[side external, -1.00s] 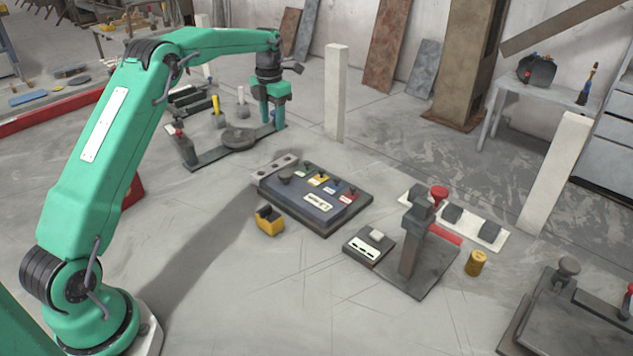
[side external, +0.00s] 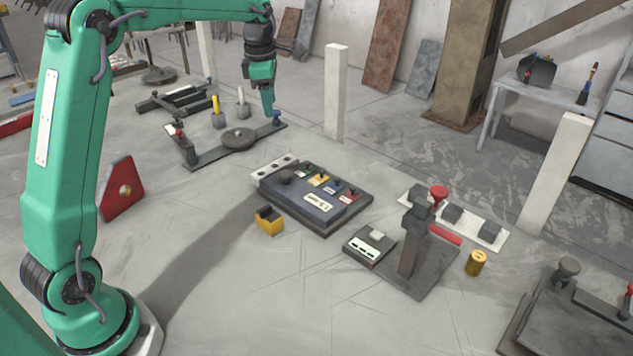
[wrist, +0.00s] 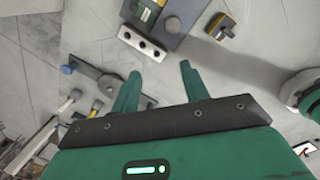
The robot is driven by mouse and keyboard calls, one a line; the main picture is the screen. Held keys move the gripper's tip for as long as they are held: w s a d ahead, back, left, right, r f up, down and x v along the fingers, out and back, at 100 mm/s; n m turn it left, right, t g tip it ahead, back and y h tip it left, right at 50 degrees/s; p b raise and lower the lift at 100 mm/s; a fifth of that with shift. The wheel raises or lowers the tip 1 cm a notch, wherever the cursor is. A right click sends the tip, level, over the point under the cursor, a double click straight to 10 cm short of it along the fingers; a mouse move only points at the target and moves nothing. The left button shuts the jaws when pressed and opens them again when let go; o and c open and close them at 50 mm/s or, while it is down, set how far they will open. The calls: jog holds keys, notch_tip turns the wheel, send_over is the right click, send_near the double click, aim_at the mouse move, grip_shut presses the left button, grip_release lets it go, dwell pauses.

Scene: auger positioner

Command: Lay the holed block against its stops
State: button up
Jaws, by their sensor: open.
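A light grey block with several dark holes (side external: 273,168) lies flat at the left end of the dark panel (side external: 330,222) in the side view. In the wrist view the holed block (wrist: 142,42) is beyond my fingertips, slanted, with three holes showing. It seems to touch or nearly touch the panel edge; I cannot tell which. I cannot make out for certain which parts are its stops. My gripper (side external: 268,112) is raised behind the block, over the far end of a dark bar fixture. In the wrist view my gripper (wrist: 160,80) is open, nothing between its fingers.
The bar fixture carries a round disc (side external: 238,138) and a blue knob (side external: 277,115). A yellow block (side external: 269,220) sits before the panel. A white post (side external: 336,92) stands right of my gripper. A clamp stand (side external: 410,235) is at right.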

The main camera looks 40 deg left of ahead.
jog(key=s+d+r+m+t, duration=0.1)
jog(key=s+d+r+m, duration=0.25)
jog(key=s+m, duration=0.35)
jog(key=s+d+r+m+t, duration=0.1)
jog(key=s+d+r+m, duration=0.1)
jog(key=s+d+m, duration=0.4)
jog(key=s+d+f+m+t, duration=0.1)
jog(key=s+f+m, duration=0.1)
jog(key=s+m, duration=0.5)
jog(key=s+d+f+m+t, duration=0.1)
jog(key=s+d+f+m, duration=0.1)
jog(key=s+m, duration=0.5)
jog(key=shift+s+d+f, duration=0.2)
jog(key=shift+s+f, duration=0.45)
jog(key=shift+s, duration=0.15)
